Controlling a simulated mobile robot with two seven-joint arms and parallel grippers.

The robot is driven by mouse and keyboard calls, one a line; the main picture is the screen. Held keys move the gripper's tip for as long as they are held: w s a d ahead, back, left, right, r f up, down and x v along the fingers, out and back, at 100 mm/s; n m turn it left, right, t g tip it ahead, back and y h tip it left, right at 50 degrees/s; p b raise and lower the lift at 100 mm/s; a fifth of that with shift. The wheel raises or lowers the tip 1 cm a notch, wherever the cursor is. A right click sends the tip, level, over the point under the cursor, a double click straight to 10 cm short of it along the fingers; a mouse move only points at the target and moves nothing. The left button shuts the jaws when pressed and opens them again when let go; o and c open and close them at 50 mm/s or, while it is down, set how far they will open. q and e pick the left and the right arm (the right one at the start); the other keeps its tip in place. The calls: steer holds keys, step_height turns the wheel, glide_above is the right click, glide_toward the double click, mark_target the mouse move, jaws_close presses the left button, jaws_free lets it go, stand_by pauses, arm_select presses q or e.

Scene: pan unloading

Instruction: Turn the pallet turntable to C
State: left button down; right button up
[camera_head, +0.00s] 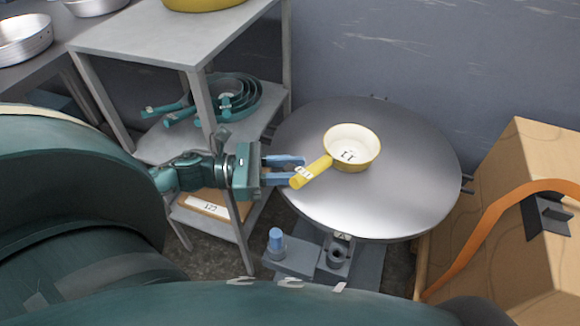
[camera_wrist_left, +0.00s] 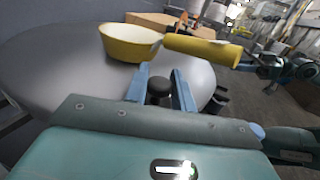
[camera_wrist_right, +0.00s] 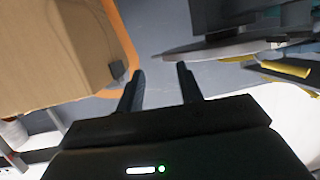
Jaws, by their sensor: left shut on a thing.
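The round grey pallet turntable (camera_head: 420,200) stands right of the shelf and also shows in the left wrist view (camera_wrist_left: 60,70). My left gripper (camera_head: 297,170) is at its left edge. In the left wrist view, its two blue fingers (camera_wrist_left: 160,75) are on either side of a dark round knob (camera_wrist_left: 159,90) at the rim, shut on it. A small label, apparently A, (camera_head: 342,236) shows at the front edge. I cannot make out a C. My right gripper (camera_wrist_right: 160,78) shows only in the right wrist view, its fingers apart with nothing between them.
A yellow pan (camera_head: 352,148) rests on the turntable, its handle pointing left toward my left gripper. A grey shelf (camera_head: 150,35) with teal pans (camera_head: 235,90) stands left. A wall is behind.

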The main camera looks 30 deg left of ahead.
arm_select(q)
steer(key=shift+s+d+r+n+t+y+p, duration=0.1)
steer(key=shift+s+d+n+t+y+p, duration=0.3)
steer(key=shift+d+t+p, duration=0.2)
steer(key=shift+s+d+n+t+y+p, duration=0.2)
steer(key=shift+d+n+t+y+p, duration=0.2)
steer(key=shift+d+p, duration=0.1)
arm_select(e)
steer(key=shift+s+d+r+m, duration=0.2)
steer(key=shift+d+r, duration=0.1)
steer(key=shift+r, duration=0.35)
steer(key=shift+s+d+r+m, duration=0.2)
steer(key=shift+d+r, duration=0.05)
steer(key=shift+r, duration=0.35)
arm_select(q)
steer(key=c, duration=1.3)
jaws_free()
steer(key=shift+o, duration=0.2)
arm_select(e)
steer(key=shift+f, duration=0.2)
arm_select(q)
steer(key=shift+a, duration=0.1)
arm_select(e)
steer(key=shift+w+a, duration=0.1)
arm_select(q)
steer(key=v, duration=1.3)
arm_select(e)
steer(key=shift+d+r, duration=0.2)
steer(key=shift+r, duration=0.4)
